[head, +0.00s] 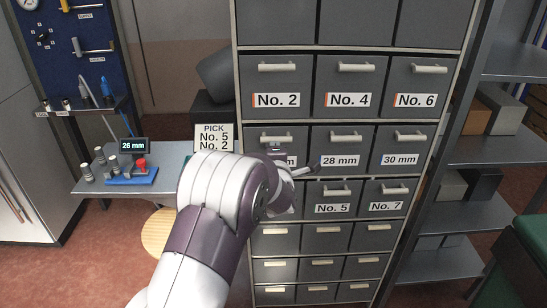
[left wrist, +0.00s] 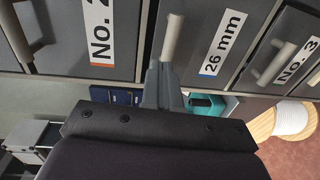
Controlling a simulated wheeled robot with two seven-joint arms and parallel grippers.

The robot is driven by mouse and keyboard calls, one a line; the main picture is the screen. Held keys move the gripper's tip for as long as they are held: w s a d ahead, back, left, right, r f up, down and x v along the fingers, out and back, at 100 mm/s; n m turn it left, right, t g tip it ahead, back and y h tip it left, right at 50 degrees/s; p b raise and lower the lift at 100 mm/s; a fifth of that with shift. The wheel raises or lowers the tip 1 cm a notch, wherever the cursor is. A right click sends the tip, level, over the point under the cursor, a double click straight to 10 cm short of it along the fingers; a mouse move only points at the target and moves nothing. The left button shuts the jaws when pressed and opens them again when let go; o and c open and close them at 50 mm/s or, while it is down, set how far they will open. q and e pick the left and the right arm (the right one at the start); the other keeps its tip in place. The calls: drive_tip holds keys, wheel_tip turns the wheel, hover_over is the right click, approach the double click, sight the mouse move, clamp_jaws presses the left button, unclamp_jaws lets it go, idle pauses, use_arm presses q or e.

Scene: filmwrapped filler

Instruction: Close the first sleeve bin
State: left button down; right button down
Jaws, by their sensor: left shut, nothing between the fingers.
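The 26 mm bin's label (left wrist: 222,43) and pale bar handle (left wrist: 172,38) show in the left wrist view. In the head view this bin's front (head: 253,133) is mostly hidden behind my left arm, with only the end of its label showing. Its front looks about level with its neighbours; I cannot tell whether a small gap remains. My left gripper (left wrist: 162,88) is shut and empty, its fingertips close to the handle; I cannot tell whether they touch it. In the head view the gripper (head: 312,166) is in front of the cabinet. My right gripper is out of view.
The cabinet has other closed-looking bins, including 28 mm (head: 341,161), 30 mm (head: 401,159) and No. 2 (head: 276,100). A side table (head: 95,187) holds a gauge display (head: 133,146) reading 26 mm. A sign (head: 214,138) reads PICK No. 5, No. 2. Shelving (head: 480,148) stands at right.

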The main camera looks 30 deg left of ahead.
use_arm(q)
drive_tip(key=r+b+v, duration=0.1)
drive_tip(key=b+v, duration=0.1)
drive_tip(key=v, duration=0.8)
drive_tip(key=s+d+f+m+g+h, duration=0.6)
drive_tip(key=d+f+m+h, duration=0.3)
drive_tip(key=f+m, duration=0.55)
drive_tip(key=s+d+f+m+g+p, duration=0.1)
drive_tip(key=s+d+m+g, duration=0.2)
drive_tip(key=s+m+g, duration=0.4)
drive_tip(key=s+m, duration=0.3)
drive_tip(key=s, duration=0.3)
drive_tip(key=shift+s+f, duration=0.3)
drive_tip(key=shift+f, duration=0.05)
drive_tip(key=shift+d, duration=0.1)
